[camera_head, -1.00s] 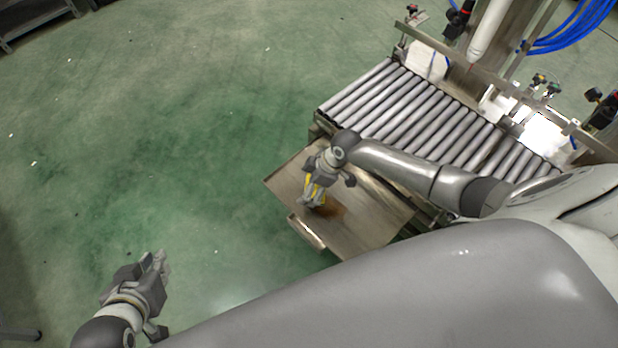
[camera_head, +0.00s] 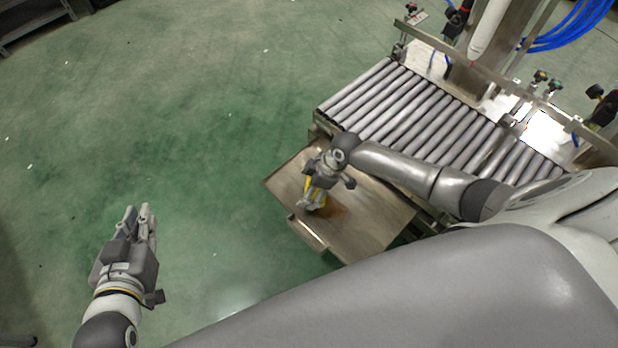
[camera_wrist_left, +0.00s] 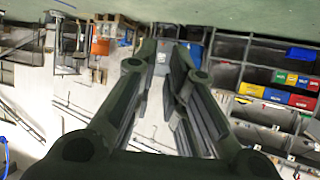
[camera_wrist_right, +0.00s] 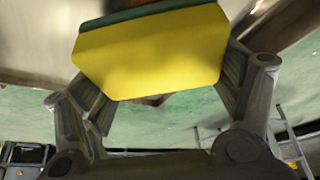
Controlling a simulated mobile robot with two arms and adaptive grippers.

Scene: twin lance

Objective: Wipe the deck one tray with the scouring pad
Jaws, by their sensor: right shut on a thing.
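The deck one tray (camera_head: 375,222) is a flat metal tray at the near side of the roller conveyor. A brown stain (camera_head: 336,212) lies on it beside my right gripper (camera_head: 313,202). My right gripper is shut on the scouring pad, low over the tray; I cannot tell whether the pad touches it. The pad (camera_wrist_right: 150,55) fills the upper middle of the right wrist view, yellow with a dark green layer along its far edge. My left gripper (camera_head: 139,213) is empty, its fingers apart, over the floor at the lower left.
The roller conveyor (camera_head: 420,115) with metal rails and fittings stands behind the tray. A metal rack (camera_head: 35,25) is at the far upper left. The green floor (camera_head: 180,120) between is clear. Shelves with coloured bins (camera_wrist_left: 285,90) show far off in the left wrist view.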

